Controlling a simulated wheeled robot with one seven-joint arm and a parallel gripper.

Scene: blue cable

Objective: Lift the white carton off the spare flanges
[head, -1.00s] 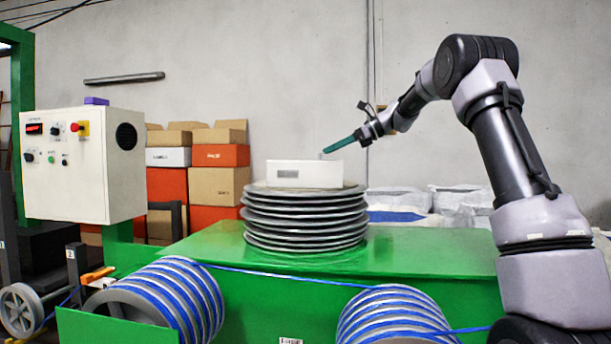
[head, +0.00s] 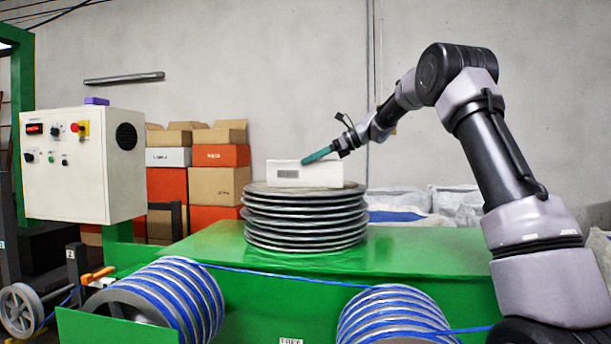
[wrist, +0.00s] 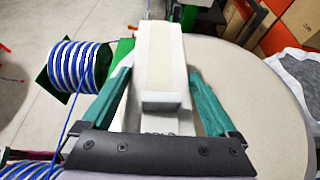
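The white carton (head: 325,174), a low box with a grey label, lies flat on top of the stack of spare flanges (head: 305,222) in the head view. My gripper (head: 306,161) reaches in from the right, tilted down, with its teal fingertips at the carton's top edge. In the wrist view my gripper (wrist: 160,73) is open, one finger on each side of the carton (wrist: 160,58). Narrow gaps seem to show between fingers and carton; I cannot tell whether either finger touches. The top flange (wrist: 255,85) spreads out wide to the right below.
The stack stands on a green machine top (head: 430,250), clear to its right. Blue cable drums (head: 392,315) sit in front, with blue cable (head: 290,277) strung between them. A white control box (head: 83,165) stands at left. Cardboard boxes (head: 218,187) are behind.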

